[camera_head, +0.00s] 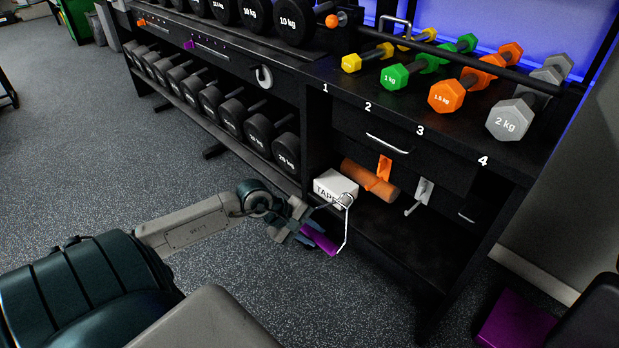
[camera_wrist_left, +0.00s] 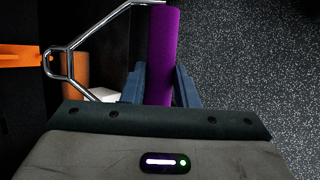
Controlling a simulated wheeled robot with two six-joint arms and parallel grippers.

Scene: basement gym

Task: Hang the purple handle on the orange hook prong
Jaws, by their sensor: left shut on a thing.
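My left gripper (camera_head: 306,226) is shut on the purple handle (camera_head: 320,240), in front of the rack's lower shelf. The handle's bent metal frame (camera_head: 346,228) rises from the grip toward the shelf. In the left wrist view the purple handle (camera_wrist_left: 162,50) stands between the two fingers, and the frame (camera_wrist_left: 72,62) narrows to a loop at the left. The orange hook prong (camera_wrist_left: 20,57) points toward that loop, with its tip close to it; I cannot tell whether they touch. In the head view the orange hook (camera_head: 385,168) hangs under the drawer. My right gripper is out of view.
A white box marked TAPE (camera_head: 335,188) and an orange roller (camera_head: 370,181) lie on the shelf behind the handle. A grey hook (camera_head: 422,192) hangs right of the orange one. Dumbbells (camera_head: 445,95) line the top. Open floor (camera_head: 235,195) lies left of the gripper.

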